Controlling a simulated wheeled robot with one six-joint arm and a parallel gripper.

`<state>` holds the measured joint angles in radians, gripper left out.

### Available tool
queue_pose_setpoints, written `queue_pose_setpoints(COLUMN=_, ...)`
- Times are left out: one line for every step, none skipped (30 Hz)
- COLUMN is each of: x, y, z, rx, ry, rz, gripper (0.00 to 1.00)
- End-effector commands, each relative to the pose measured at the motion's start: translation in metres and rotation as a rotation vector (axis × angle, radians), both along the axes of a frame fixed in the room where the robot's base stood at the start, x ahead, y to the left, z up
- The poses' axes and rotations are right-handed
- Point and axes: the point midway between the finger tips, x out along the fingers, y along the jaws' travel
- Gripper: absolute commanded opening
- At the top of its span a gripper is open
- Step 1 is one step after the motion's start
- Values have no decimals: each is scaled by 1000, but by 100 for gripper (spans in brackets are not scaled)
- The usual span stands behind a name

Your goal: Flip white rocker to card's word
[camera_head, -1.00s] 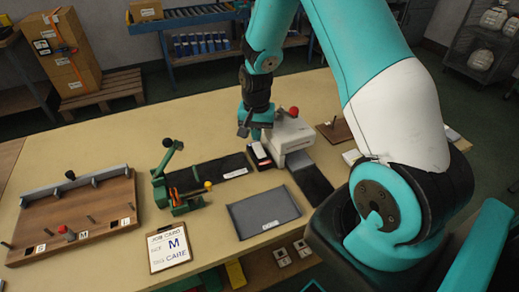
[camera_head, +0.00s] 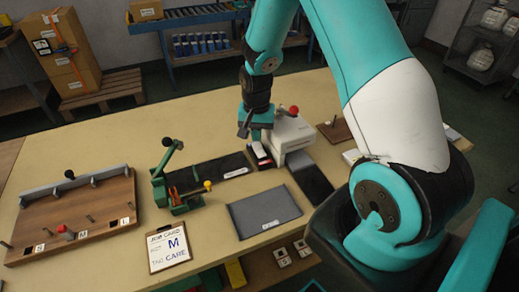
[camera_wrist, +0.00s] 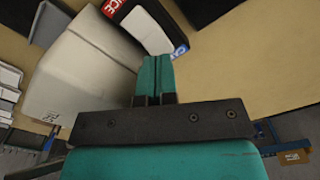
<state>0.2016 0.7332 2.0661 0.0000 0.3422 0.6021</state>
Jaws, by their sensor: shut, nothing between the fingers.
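The job card (camera_head: 169,248) on its clipboard at the table's front reads size M and tag CARE. The white rocker (camera_wrist: 146,31) sits beside the pale machine housing (camera_wrist: 82,68). In the wrist view, a red label ending in "ICE" (camera_wrist: 115,7) is at one end and a blue label starting "CA" (camera_wrist: 180,49) at the other. My gripper (camera_wrist: 158,60) is shut and empty, its tips close to the rocker near the blue end; contact cannot be told. In the head view, my gripper (camera_head: 258,134) is above the machine (camera_head: 292,136) and partly hides the rocker. Which end is pressed is unclear.
A red-knobbed lever (camera_head: 294,110) stands on the machine. A green press with a lever (camera_head: 180,190) is to the left. A grey mat (camera_head: 264,210) lies in front. A wooden board with pegs (camera_head: 75,215) is at far left.

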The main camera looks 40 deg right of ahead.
Motion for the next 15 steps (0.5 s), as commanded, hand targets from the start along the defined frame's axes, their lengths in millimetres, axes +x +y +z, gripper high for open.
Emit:
queue_pose_setpoints(x=0, y=0, z=-1, rx=0, ry=0, rz=0, gripper=0)
queue_pose_setpoints(x=0, y=0, z=-2, rx=0, ry=0, rz=0, gripper=0)
queue_pose_setpoints(x=0, y=0, z=-2, rx=0, ry=0, rz=0, gripper=0)
queue_pose_setpoints(x=0, y=0, z=-3, rx=0, ry=0, rz=0, gripper=0)
queue_pose_setpoints(x=0, y=0, z=-3, rx=0, ry=0, rz=0, gripper=0)
queue_pose_setpoints(x=0, y=0, z=-4, rx=0, ry=0, rz=0, gripper=0)
queue_pose_setpoints(x=0, y=0, z=-4, rx=0, ry=0, rz=0, gripper=0)
queue_pose_setpoints(x=0, y=0, z=-5, rx=0, ry=0, rz=0, gripper=0)
queue_pose_setpoints(x=0, y=0, z=-5, rx=0, ry=0, rz=0, gripper=0)
queue_pose_setpoints(x=0, y=0, z=-6, rx=0, ry=0, rz=0, gripper=0)
queue_pose_setpoints(x=0, y=0, z=-6, rx=0, ry=0, rz=0, gripper=0)
queue_pose_setpoints(x=0, y=0, z=-7, rx=0, ry=0, rz=0, gripper=0)
queue_pose_setpoints(x=0, y=0, z=-8, rx=0, ry=0, rz=0, gripper=0)
queue_pose_setpoints(x=0, y=0, z=-8, rx=0, ry=0, rz=0, gripper=0)
queue_pose_setpoints(x=0, y=0, z=-8, rx=0, ry=0, rz=0, gripper=0)
